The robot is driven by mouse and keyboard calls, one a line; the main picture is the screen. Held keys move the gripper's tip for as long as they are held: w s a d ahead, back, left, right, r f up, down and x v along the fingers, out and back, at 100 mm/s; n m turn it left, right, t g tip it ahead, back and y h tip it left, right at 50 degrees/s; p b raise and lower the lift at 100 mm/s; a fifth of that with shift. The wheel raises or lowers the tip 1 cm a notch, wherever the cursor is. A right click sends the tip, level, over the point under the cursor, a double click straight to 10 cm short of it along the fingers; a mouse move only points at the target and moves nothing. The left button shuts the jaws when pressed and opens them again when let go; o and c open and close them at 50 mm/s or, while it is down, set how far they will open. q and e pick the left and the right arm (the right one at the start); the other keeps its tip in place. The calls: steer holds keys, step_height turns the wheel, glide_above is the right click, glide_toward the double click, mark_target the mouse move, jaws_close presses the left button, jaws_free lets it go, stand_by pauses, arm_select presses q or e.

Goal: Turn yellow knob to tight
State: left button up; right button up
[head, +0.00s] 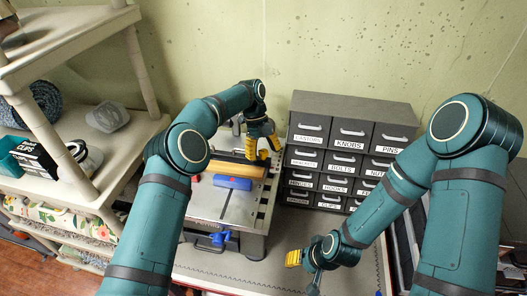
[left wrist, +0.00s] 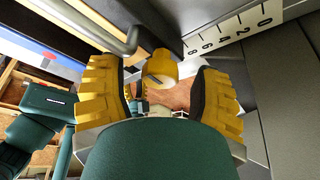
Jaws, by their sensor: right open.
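The yellow knob (left wrist: 158,68), with a dark slot or mark on its face, shows in the left wrist view between my left fingers, beside a grey handle-like bar (left wrist: 118,38). My left gripper (left wrist: 160,95) is open, with one yellow-padded finger on each side of the knob and a gap visible to both. In the head view my left gripper (head: 262,147) is over the back of the grey bench machine (head: 225,207); I cannot pick out the knob there. My right gripper (head: 302,265) is open and empty, low in front of the drawer cabinet.
A dark cabinet of labelled drawers (head: 340,132) stands right of the machine. A wooden strip (head: 238,169) and a blue block (head: 233,183) lie on the machine, and a blue knob (head: 220,238) is on its front. A shelf (head: 75,125) stands at left.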

mark_target(263, 152)
arm_select(q)
steer(key=shift+r, duration=0.1)
step_height(263, 152, up, 10)
steer(key=shift+f, duration=0.1)
stand_by(0.4)
